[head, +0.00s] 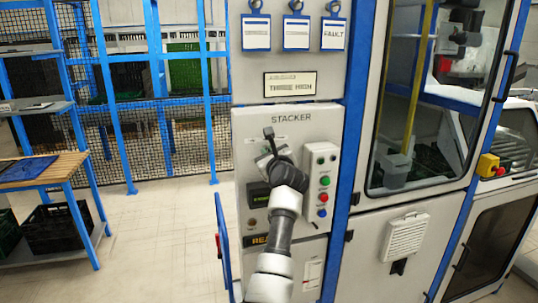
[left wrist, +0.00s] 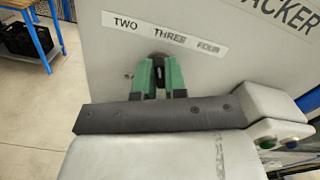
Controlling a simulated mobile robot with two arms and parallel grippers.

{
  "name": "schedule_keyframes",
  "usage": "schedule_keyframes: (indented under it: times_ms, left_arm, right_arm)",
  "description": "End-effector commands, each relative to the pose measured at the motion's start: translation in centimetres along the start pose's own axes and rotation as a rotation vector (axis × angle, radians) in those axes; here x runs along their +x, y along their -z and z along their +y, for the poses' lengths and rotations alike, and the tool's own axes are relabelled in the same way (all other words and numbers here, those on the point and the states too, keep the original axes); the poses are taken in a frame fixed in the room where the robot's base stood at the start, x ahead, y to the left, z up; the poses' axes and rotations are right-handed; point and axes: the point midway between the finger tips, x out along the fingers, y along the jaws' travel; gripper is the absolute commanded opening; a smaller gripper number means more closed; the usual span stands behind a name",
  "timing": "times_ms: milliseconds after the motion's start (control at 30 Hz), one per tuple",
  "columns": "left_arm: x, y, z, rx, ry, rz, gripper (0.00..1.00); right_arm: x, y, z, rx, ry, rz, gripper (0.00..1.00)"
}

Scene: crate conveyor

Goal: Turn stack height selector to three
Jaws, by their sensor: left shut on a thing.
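The grey stacker panel (head: 245,128) stands in front of me. Its stack height selector (left wrist: 160,63) is a small dark knob in the left wrist view, below a white label strip (left wrist: 165,32) reading TWO, THREE, FOUR. My left gripper (head: 268,138) reaches up to the panel; in the left wrist view its green fingers (left wrist: 160,75) are shut on the selector, one on each side. The fingers cover most of the knob, so I cannot tell which word it points to. In the head view my arm hides the knob. My right gripper is not in view.
A sign reading THREE HIGH (head: 290,84) is above the panel. A button box (head: 321,180) with several coloured buttons sits close to the right of my left wrist. Hanging tags (head: 296,32) are higher up. A wooden bench (head: 40,170) stands left, with open floor between.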

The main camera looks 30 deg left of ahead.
Motion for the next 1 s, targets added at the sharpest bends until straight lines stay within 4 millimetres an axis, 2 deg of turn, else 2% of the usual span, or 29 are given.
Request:
schedule_keyframes:
  times_ms: [200,500,1000]
  left_arm:
    - [-0.03,0.1,-0.1,0.17,-0.001,0.003,0.0]
    - [-0.01,0.11,-0.17,0.327,-0.001,0.003,0.0]
    - [-0.01,0.12,-0.2,0.386,-0.001,0.002,0.0]
  right_arm:
    - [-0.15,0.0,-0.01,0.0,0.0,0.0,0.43]
    - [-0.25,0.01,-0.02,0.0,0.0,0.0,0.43]
    - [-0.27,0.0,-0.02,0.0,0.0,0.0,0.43]
